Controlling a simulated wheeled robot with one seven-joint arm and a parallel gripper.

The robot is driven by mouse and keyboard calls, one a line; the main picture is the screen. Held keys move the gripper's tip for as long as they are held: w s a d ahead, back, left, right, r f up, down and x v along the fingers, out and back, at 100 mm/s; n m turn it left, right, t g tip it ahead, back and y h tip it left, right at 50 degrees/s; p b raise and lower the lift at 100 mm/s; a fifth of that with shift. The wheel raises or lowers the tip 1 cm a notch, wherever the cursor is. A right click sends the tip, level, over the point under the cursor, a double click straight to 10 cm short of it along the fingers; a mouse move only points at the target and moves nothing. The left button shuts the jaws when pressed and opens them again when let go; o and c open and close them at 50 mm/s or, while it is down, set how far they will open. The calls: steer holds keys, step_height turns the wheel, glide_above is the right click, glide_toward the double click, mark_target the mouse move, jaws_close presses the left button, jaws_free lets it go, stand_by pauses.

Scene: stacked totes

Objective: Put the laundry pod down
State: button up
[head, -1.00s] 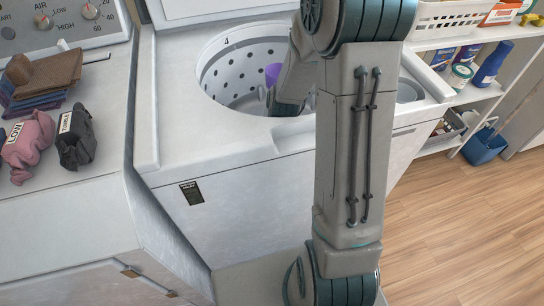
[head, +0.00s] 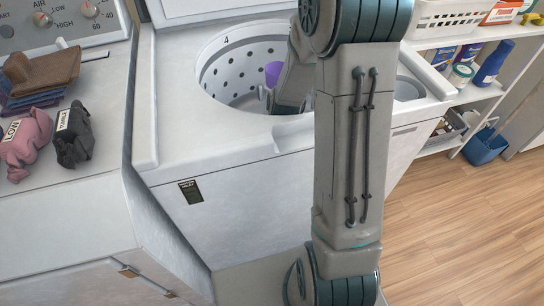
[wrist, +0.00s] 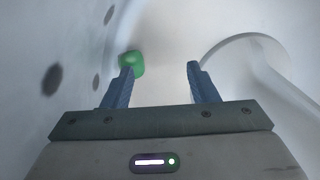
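A small green object, apparently the laundry pod (wrist: 131,63), lies inside the washer drum (wrist: 60,40) in the wrist view, at the left fingertip. My gripper (wrist: 160,69) is open, with a wide empty gap between its two fingers. The left fingertip overlaps the pod's lower edge in the picture; I cannot tell whether they touch. In the head view the end of my arm reaches into the open washer drum (head: 226,72). The pod and my fingertips cannot be made out there.
A purple item (head: 273,74) shows in the drum beside my arm. A pale curved part (wrist: 240,50) stands right of my fingers. Labelled cloth bundles (head: 74,135) lie on the left machine. A shelf (head: 484,92) with bottles stands at right.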

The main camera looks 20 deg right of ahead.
step_height(320, 180, up, 13)
steer(key=d+p, duration=0.1)
steer(key=p, duration=0.2)
steer(key=shift+s+d, duration=0.15)
steer(key=shift+d, duration=0.25)
stand_by(0.7)
